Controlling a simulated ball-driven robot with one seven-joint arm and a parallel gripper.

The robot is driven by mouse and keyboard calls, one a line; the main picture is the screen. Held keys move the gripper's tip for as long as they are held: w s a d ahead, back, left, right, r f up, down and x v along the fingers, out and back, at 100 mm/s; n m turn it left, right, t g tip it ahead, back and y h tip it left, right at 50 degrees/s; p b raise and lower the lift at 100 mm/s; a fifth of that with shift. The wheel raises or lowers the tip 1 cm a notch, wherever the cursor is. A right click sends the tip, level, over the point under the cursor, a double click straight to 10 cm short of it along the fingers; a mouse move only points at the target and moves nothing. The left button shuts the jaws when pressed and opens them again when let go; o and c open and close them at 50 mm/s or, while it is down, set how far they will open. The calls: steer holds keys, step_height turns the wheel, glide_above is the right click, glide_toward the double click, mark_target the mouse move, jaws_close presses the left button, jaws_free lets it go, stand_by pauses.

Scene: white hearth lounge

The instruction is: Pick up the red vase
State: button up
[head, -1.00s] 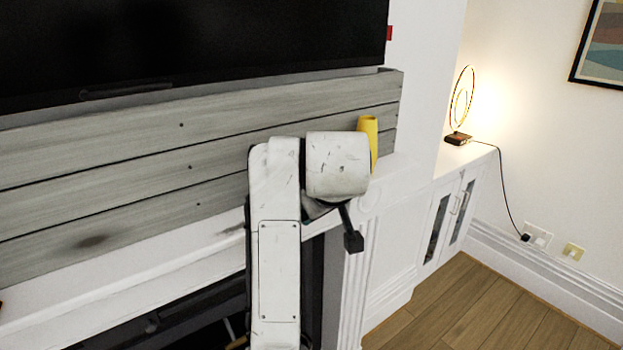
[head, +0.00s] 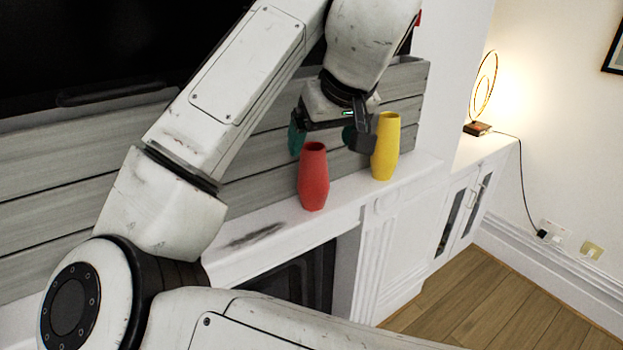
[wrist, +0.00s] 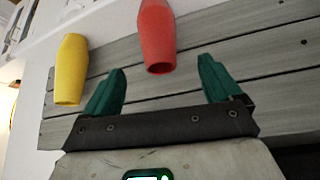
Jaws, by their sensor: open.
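The red vase (head: 313,177) stands upright on the white mantel (head: 262,240). In the wrist view the red vase (wrist: 157,36) appears upside down, beyond and between the two green fingers. My gripper (head: 326,136) is open and empty, just above and behind the vase's top in the head view. One green finger shows left of the vase there; the other finger shows dark to the right. In the wrist view my gripper (wrist: 160,85) has its fingers spread wide, with the vase seemingly apart from both.
A yellow vase (head: 386,146) stands on the mantel just right of the red one; it also shows in the wrist view (wrist: 71,70). Grey planks (head: 262,160) back the mantel, below a black screen (head: 100,50). A lamp (head: 477,128) stands on the far right cabinet.

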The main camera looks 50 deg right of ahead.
mark_target(313, 161)
steer(key=p+x, duration=0.1)
steer(key=x, duration=0.8)
steer(key=shift+d+r, duration=0.1)
steer(key=c, duration=1.5)
steer(key=shift+r, duration=0.15)
